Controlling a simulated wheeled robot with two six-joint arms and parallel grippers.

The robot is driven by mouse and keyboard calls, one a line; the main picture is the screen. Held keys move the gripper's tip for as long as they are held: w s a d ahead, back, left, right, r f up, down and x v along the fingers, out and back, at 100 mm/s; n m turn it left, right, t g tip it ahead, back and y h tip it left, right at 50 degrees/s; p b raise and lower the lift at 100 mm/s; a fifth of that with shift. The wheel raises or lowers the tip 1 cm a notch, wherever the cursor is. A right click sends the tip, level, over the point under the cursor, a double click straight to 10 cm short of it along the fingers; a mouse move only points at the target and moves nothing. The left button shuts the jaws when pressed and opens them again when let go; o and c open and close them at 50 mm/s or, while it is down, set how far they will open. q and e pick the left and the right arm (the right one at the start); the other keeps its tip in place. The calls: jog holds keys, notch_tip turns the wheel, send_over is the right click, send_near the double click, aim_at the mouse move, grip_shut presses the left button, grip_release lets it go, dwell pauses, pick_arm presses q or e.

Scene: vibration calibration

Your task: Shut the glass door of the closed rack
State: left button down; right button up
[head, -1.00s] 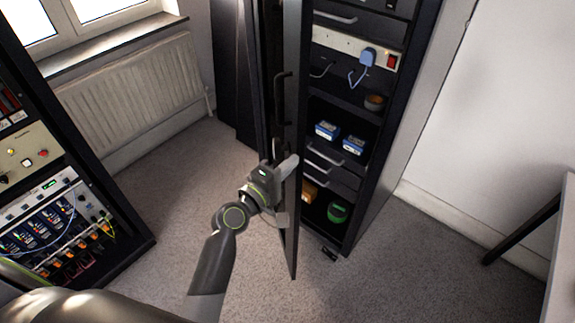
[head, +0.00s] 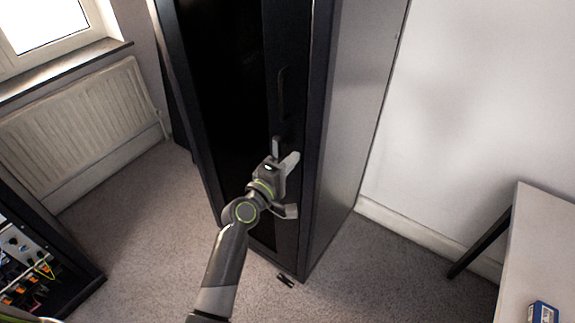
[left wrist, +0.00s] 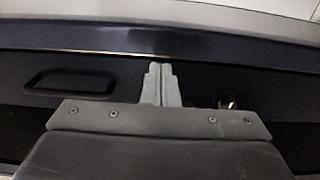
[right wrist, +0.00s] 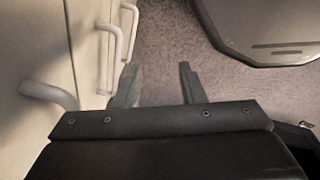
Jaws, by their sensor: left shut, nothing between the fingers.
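The closed rack (head: 345,130) stands in the middle of the head view as a tall dark cabinet with a grey side. Its glass door (head: 225,90) lies across the front, flush or nearly flush with the frame, and hides the shelves. I cannot tell whether it is latched. A dark door handle (head: 281,92) sits above my left gripper. My left gripper (left wrist: 160,78) is shut and empty, with its fingertips at the door's frame strip, seemingly touching it. The handle recess (left wrist: 68,80) shows beside it in the left wrist view. My right gripper (right wrist: 157,80) is open and empty, away from the rack.
A white radiator (head: 80,120) is under the window at left. An open equipment rack (head: 40,250) stands at lower left. A table (head: 545,230) with a blue box (head: 542,312) is at right. Pale fronts with handles (right wrist: 45,93) are beside my right gripper. A small black object (head: 286,281) lies on the carpet.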

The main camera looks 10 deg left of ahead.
jog(key=shift+d, duration=0.3)
